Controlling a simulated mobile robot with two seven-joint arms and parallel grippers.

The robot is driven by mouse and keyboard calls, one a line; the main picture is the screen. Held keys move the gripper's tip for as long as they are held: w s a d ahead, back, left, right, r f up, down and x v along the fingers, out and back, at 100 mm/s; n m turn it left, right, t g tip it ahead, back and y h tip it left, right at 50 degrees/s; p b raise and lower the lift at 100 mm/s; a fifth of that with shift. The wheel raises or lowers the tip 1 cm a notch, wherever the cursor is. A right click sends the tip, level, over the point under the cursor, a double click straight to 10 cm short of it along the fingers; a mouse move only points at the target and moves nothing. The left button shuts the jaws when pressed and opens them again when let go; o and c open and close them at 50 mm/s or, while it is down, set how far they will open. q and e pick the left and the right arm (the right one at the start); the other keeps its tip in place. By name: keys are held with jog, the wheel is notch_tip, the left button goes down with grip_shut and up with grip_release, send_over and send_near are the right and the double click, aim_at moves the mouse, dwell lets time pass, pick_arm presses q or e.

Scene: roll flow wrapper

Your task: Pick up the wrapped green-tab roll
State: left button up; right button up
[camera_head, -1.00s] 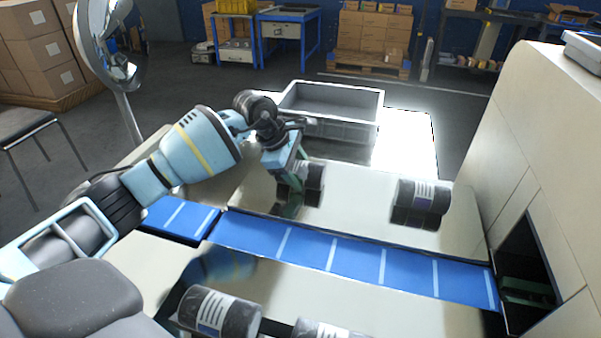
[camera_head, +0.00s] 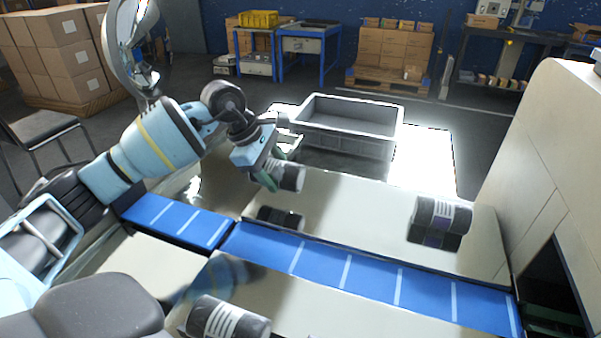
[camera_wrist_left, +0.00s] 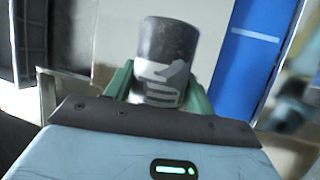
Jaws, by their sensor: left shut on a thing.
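My left gripper (camera_head: 268,178) is shut on a dark wrapped roll (camera_head: 288,176) with a pale label. The roll hangs above the shiny far plate, and its reflection shows below it, apart from it. In the left wrist view the roll (camera_wrist_left: 167,52) stands out between the green fingers, its striped label facing the camera. Another dark wrapped roll (camera_head: 442,214) lies on the right part of the far plate, and one more (camera_head: 228,318) lies on the near plate. I cannot make out a green tab on any roll. My right gripper is not in view.
A grey open crate (camera_head: 345,126) stands behind the far plate (camera_head: 350,212) on a bright surface. A blue belt with pale stripes (camera_head: 372,285) runs between the plates. A large beige machine housing (camera_head: 550,170) closes off the right side.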

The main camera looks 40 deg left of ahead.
pick_arm(q)
jog(key=s+a, duration=0.1)
jog(key=a, duration=0.1)
jog(key=s+a, duration=0.2)
jog(key=shift+s+r+b, duration=0.2)
jog(key=shift+s+b, duration=0.1)
jog(key=shift+b, duration=0.05)
jog(key=shift+s+a+r, duration=0.2)
jog(key=shift+s+a, duration=0.35)
jog(key=shift+a, duration=0.05)
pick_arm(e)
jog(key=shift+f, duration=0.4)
